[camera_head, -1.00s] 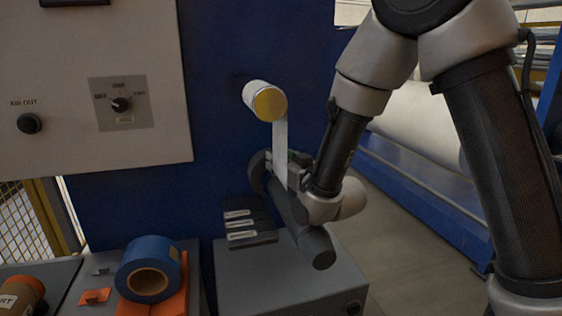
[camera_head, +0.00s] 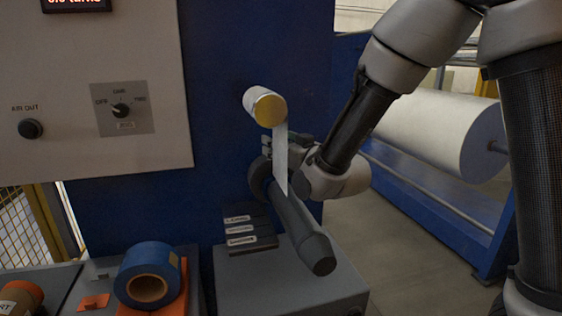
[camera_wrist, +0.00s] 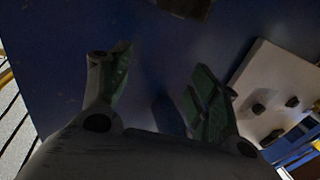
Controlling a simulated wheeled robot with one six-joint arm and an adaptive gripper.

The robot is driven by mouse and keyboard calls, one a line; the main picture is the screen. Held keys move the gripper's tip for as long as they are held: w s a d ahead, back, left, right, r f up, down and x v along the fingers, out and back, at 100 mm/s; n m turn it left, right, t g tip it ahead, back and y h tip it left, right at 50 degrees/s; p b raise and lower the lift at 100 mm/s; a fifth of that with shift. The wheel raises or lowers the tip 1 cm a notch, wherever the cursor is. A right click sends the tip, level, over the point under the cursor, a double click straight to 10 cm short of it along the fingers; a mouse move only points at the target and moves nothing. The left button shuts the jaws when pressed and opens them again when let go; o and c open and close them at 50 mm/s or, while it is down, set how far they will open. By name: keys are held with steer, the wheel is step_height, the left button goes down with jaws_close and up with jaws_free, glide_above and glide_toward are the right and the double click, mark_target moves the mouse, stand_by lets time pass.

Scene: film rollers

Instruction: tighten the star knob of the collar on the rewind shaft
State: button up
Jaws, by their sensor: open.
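The dark grey rewind shaft (camera_head: 297,230) juts toward me from the blue machine wall, below a white roller. A dark round collar (camera_head: 257,176) sits around its wall end. I cannot make out the star knob; my gripper is close to that spot. My gripper (camera_head: 272,150) is just above and beside the collar, partly behind the white film strip. Whether it touches the collar is unclear. In the wrist view my gripper (camera_wrist: 158,88) has its two fingers wide apart, with nothing clearly held between them.
A white strip (camera_head: 281,160) runs from the upper roller (camera_head: 266,105) to the shaft, close to my gripper. A grey cabinet (camera_head: 290,285) stands below. A blue tape roll (camera_head: 149,274) is at lower left. A control panel (camera_head: 90,90) is at left, a large white roll (camera_head: 440,130) at right.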

mark_target(281, 165)
steer(key=shift+r, duration=1.8)
